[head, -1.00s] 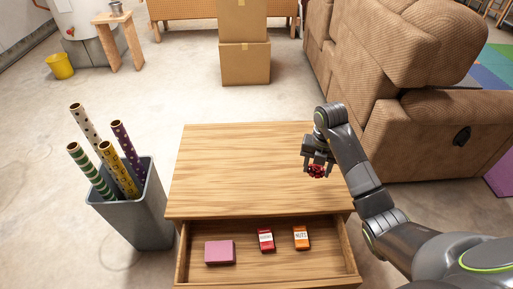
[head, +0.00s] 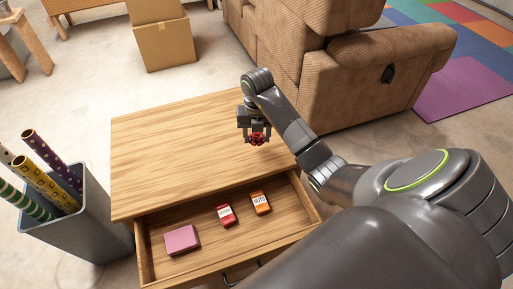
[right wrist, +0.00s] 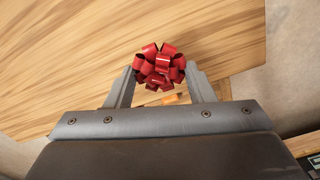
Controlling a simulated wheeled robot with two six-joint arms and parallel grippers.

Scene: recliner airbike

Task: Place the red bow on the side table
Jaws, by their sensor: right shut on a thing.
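The red bow (head: 257,139) is held between the fingers of my right gripper (head: 256,136), over the right part of the side table's wooden top (head: 165,160). In the right wrist view the glossy looped bow (right wrist: 160,66) sits between the two fingertips of the right gripper (right wrist: 160,75), with the wood top behind it. I cannot tell whether the bow touches the tabletop. My left gripper is not in view.
The table's drawer (head: 143,250) is open at the front, holding a pink block (head: 182,240), a red box (head: 225,215) and an orange box (head: 260,203). A grey bin (head: 95,225) of patterned rolls stands left. A brown recliner (head: 340,80) stands behind right. The tabletop's left part is clear.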

